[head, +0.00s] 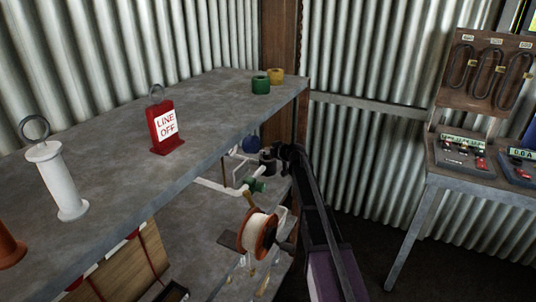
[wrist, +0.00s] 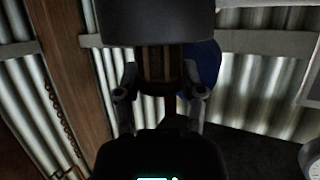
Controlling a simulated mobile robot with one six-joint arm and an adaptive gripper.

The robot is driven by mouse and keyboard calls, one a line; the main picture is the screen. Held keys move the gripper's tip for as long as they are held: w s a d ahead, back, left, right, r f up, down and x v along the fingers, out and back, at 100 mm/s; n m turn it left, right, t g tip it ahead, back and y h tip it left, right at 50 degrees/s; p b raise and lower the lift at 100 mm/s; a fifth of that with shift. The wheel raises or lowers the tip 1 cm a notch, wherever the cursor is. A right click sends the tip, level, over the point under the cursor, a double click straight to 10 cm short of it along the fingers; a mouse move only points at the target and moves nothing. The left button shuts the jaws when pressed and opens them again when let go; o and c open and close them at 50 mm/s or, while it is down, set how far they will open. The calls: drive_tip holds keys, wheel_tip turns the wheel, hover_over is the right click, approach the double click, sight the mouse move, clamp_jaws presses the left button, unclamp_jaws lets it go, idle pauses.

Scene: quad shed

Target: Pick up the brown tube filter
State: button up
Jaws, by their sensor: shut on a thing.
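My gripper (wrist: 160,92) is shut on the brown tube filter (wrist: 159,65), with one finger on each side of it in the wrist view. The filter's brown, ribbed middle shows between the fingers. A wide dark grey cylinder (wrist: 156,22) sits right above the brown part; I cannot tell whether it belongs to the filter. In the head view my gripper (head: 281,155) is below the upper shelf's right end, beside a small dark cylinder (head: 267,160). The brown part is too small or hidden to make out there.
The upper shelf (head: 215,100) holds a red LINE OFF tag (head: 167,128), a white handled cylinder (head: 57,180) and green (head: 260,85) and yellow (head: 275,76) rings. Below are a reel (head: 258,232), white pipework (head: 222,188) and a blue object (head: 250,144). A control table (head: 440,185) stands right.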

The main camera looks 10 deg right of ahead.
drive_tip(key=shift+r, duration=0.2)
wheel_tip(320, 180, up, 10)
drive_tip(key=p, duration=0.9)
drive_tip(key=shift+f+p, duration=0.2)
drive_tip(key=shift+p, duration=0.2)
